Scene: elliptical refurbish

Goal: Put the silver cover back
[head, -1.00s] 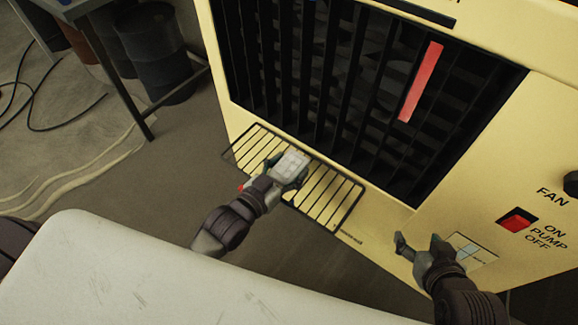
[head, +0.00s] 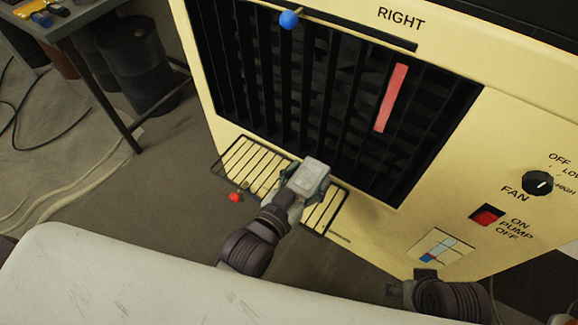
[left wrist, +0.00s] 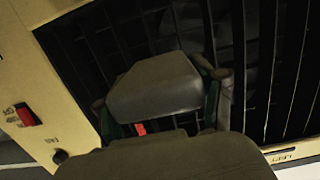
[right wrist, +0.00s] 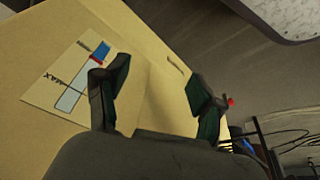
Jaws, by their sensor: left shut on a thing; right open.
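A small silver-grey, block-shaped piece, which I take as the silver cover (head: 313,176), is held in my left gripper (head: 305,182). They are in front of the cooler's lower edge, over the slatted yellow panel (head: 240,163). In the left wrist view the cover (left wrist: 155,85) sits between both fingers, with the dark grille (left wrist: 275,75) behind it. Whether it touches the cooler cannot be told. My right gripper (right wrist: 160,85) is open and empty, facing the cooler's yellow face near a small label (right wrist: 72,82). In the head view it is partly visible low at the right.
The yellow cooler (head: 415,225) fills the right side, with a red switch (head: 487,214) and a fan knob (head: 537,184). A blue ball (head: 289,19) is at the top slot, a red ball (head: 235,197) by the slatted panel. A table (head: 75,20) stands left.

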